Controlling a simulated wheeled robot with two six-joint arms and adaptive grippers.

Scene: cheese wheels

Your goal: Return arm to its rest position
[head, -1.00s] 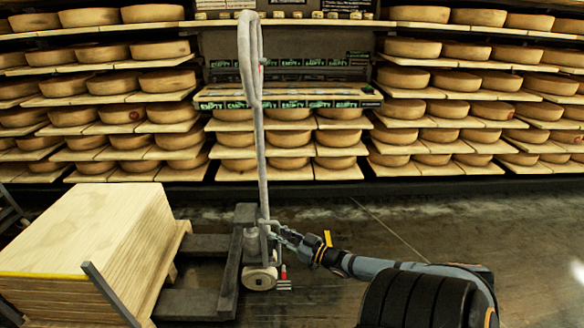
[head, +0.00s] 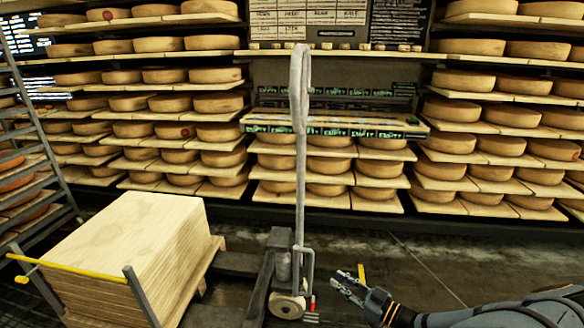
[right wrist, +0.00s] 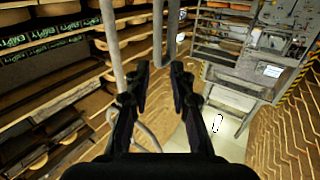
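My right gripper (head: 343,283) is low in the head view, just right of the pallet jack (head: 299,190) with its tall grey handle. It appears apart from the jack. In the right wrist view the two black fingers of my right gripper (right wrist: 160,72) are spread, with nothing between them. The arm behind it runs to the lower right corner of the head view. My left gripper is in neither view.
A stack of pale boards (head: 130,250) stands on a pallet left of the jack. Shelves of cheese wheels (head: 215,132) line the back wall. A dark metal rack (head: 35,130) is at far left. The floor (head: 420,262) right of the jack is bare.

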